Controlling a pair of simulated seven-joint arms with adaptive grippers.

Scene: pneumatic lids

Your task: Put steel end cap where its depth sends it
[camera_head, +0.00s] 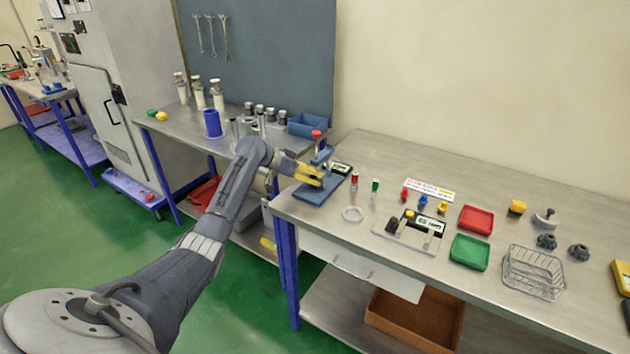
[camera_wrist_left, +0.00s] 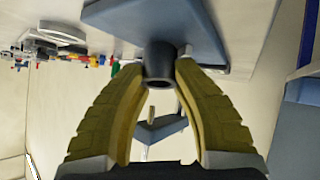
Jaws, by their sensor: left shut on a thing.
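The steel end cap (camera_wrist_left: 160,66) is a dark grey hollow cylinder, its round opening facing the camera in the left wrist view. My left gripper (camera_head: 316,178) is shut on it, with one yellow finger on either side. They are at the blue gauge stand (camera_head: 314,194), which has a red-topped upright and a small display (camera_head: 341,168) beside it. The blue base also shows behind the cap in the left wrist view (camera_wrist_left: 185,25); I cannot tell whether the cap touches it. A red tray (camera_head: 476,219) and a green tray (camera_head: 470,252) lie farther right. My right gripper is not in view.
A wire basket (camera_head: 533,273) stands right of the green tray. Bottles and a blue bin (camera_head: 308,125) stand on the rear bench.

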